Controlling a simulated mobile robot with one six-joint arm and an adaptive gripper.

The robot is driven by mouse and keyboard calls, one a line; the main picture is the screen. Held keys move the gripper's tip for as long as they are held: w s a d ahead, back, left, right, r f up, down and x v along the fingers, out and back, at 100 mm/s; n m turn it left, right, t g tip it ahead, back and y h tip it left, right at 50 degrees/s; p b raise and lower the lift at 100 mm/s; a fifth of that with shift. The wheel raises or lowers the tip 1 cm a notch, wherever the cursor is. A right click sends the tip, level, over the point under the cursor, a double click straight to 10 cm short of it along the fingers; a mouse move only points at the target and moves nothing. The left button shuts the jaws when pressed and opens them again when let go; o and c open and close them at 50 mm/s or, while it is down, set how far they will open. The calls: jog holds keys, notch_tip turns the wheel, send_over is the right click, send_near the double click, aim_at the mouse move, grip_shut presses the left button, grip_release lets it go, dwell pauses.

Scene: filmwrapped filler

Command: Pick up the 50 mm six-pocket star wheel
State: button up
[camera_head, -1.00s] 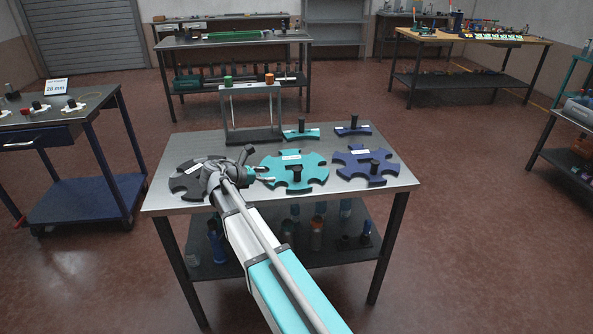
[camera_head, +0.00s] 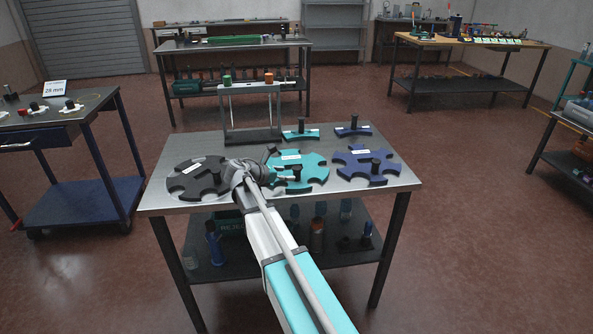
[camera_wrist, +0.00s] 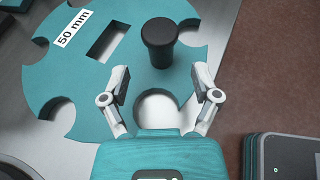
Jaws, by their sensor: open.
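The 50 mm star wheel (camera_head: 313,167) is a flat teal disc with rounded pockets, lying on the steel table. In the wrist view the wheel (camera_wrist: 105,75) shows a "50 mm" label, a rectangular slot and an upright black knob (camera_wrist: 159,42). My gripper (camera_wrist: 158,80) is open and empty. Its two fingers point at the knob from either side of a pocket, with the knob just beyond the fingertips. In the head view my gripper (camera_head: 284,179) is at the wheel's left front and hides part of it.
A black star wheel (camera_head: 186,183) lies to the left and a dark blue one (camera_head: 366,165) to the right. Smaller teal (camera_head: 301,134) and blue (camera_head: 353,130) pieces and a grey frame stand (camera_head: 252,135) are at the back. The table's front edge is close to the wheels.

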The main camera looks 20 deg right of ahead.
aim_at(294, 174)
jog(key=shift+b+x, duration=1)
jog(key=shift+x, duration=1.6)
jog(key=shift+s, duration=0.15)
jog(key=shift+c, duration=0.2)
grip_shut()
